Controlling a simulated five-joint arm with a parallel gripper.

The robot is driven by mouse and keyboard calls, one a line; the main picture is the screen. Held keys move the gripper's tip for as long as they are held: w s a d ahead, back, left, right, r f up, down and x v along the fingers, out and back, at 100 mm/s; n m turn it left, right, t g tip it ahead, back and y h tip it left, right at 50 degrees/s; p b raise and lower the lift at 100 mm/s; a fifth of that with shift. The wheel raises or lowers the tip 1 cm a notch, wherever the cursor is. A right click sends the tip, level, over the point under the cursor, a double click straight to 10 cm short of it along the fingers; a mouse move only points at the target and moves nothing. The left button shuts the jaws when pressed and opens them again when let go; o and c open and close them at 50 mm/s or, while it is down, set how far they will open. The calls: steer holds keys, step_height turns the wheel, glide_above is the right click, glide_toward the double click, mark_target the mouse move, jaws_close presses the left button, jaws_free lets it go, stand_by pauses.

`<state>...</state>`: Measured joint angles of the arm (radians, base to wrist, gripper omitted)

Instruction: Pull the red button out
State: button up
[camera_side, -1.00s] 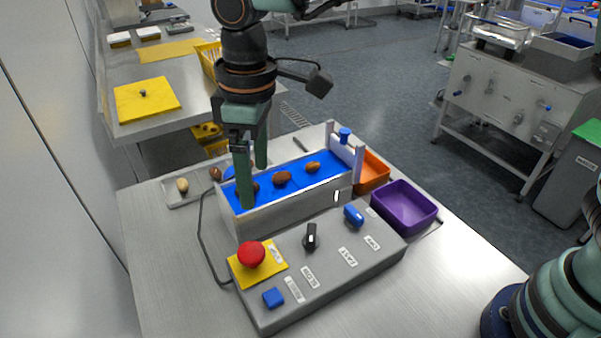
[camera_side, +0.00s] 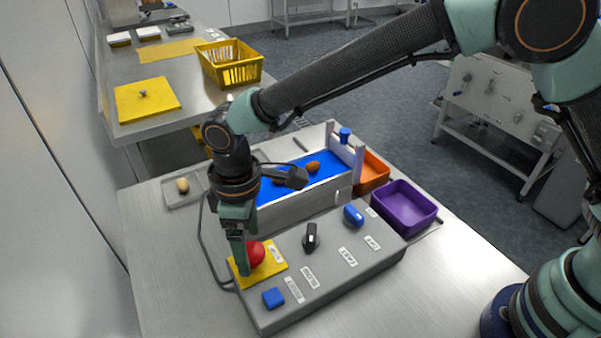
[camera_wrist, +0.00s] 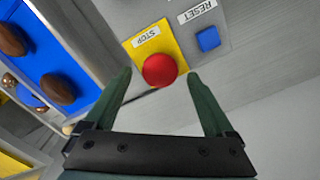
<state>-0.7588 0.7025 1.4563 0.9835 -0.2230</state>
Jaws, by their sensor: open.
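The red button (camera_side: 257,254) is a round mushroom head on a yellow plate (camera_side: 272,265) marked STOP, at the near left end of the grey control box (camera_side: 330,269). In the side view my gripper (camera_side: 243,262) points down right at the button, and a finger hides its left part. In the wrist view the red button (camera_wrist: 160,70) lies between the two green fingertips of my gripper (camera_wrist: 157,75), with a gap on each side. The fingers are open and hold nothing. I cannot tell whether the fingertips are level with the button head.
A blue square button (camera_side: 273,298) marked RESET, a black knob (camera_side: 311,237) and a blue knob (camera_side: 353,215) are on the same box. The blue belt (camera_side: 325,172) with dates runs behind it. Purple (camera_side: 405,207) and orange (camera_side: 373,173) bins stand right.

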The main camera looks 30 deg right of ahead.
steer(key=shift+f, duration=0.4)
steer(key=shift+c, duration=0.3)
jaws_close()
steer(key=shift+r, duration=0.7)
steer(key=shift+o, duration=0.3)
jaws_free()
